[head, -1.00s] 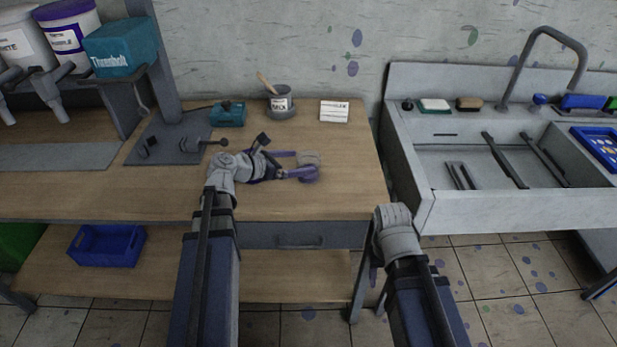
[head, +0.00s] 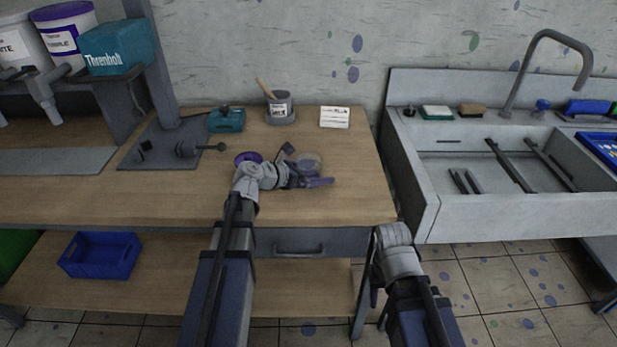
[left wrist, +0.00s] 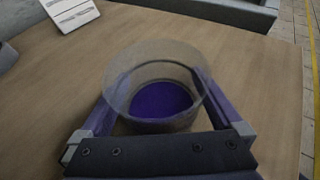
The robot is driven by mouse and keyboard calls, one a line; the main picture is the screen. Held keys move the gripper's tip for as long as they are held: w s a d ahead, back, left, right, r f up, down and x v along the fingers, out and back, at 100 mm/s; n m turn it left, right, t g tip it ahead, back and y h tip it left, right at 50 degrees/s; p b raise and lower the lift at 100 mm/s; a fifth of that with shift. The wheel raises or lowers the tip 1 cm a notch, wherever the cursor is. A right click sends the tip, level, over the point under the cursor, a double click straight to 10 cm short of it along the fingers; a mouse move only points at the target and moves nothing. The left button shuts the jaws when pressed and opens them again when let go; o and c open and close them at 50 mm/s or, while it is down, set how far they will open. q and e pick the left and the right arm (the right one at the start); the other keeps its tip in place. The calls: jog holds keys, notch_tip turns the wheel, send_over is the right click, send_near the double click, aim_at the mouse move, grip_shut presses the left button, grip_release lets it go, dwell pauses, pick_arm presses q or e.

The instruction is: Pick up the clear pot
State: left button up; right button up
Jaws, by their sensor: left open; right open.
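The clear pot (head: 309,160) stands on the wooden worktop, a see-through round pot. In the left wrist view the pot (left wrist: 150,65) appears large, and purple shows through its inside. My left gripper (head: 316,171) is open, low over the worktop at the pot. In the left wrist view its two purple fingers lie on either side of the pot; whether they touch it I cannot tell. In the head view my wrist and fingers hide part of the pot. My right gripper (head: 393,237) is past the worktop's front right corner, away from the pot; its fingers are mostly hidden.
A purple round item (head: 247,158) sits left of the pot, partly behind my left wrist. A grey can with a stick (head: 279,103), a white card (head: 335,117) and a teal item (head: 226,120) stand behind. The sink (head: 500,190) is to the right.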

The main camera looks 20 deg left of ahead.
pick_arm(q)
jog(key=shift+c, duration=0.4)
jog(key=c, duration=1.1)
